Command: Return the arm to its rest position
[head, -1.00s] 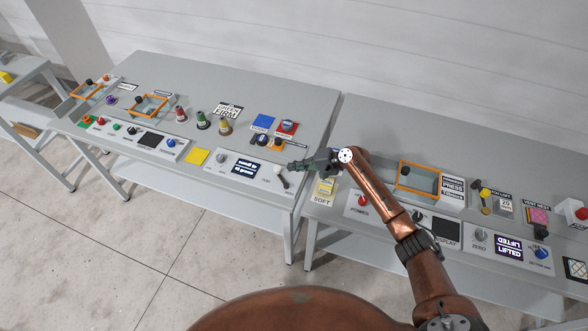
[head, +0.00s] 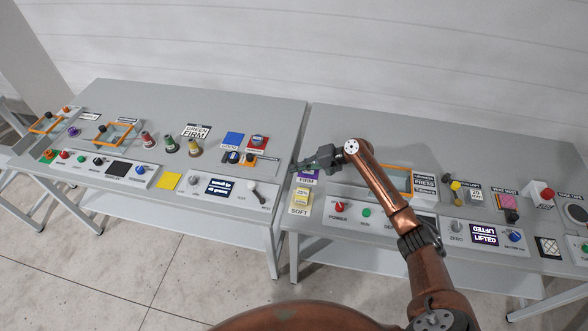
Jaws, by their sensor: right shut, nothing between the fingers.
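My right arm reaches up from the lower right in the head view. My right gripper (head: 302,168) is shut and empty. It hangs over the left part of the right table (head: 375,140), close to the gap between the two tables and just above the purple FIRM label (head: 307,176). I cannot tell the exact height of the gripper over the table. My left arm and gripper are not in view.
Behind my forearm is an orange-framed box (head: 397,178). Red (head: 340,207) and green (head: 366,212) buttons sit below it. A yellow SOFT card (head: 301,197) lies under the gripper. Red and blue pads, cones and a yellow pad (head: 170,181) are on the left table (head: 200,100).

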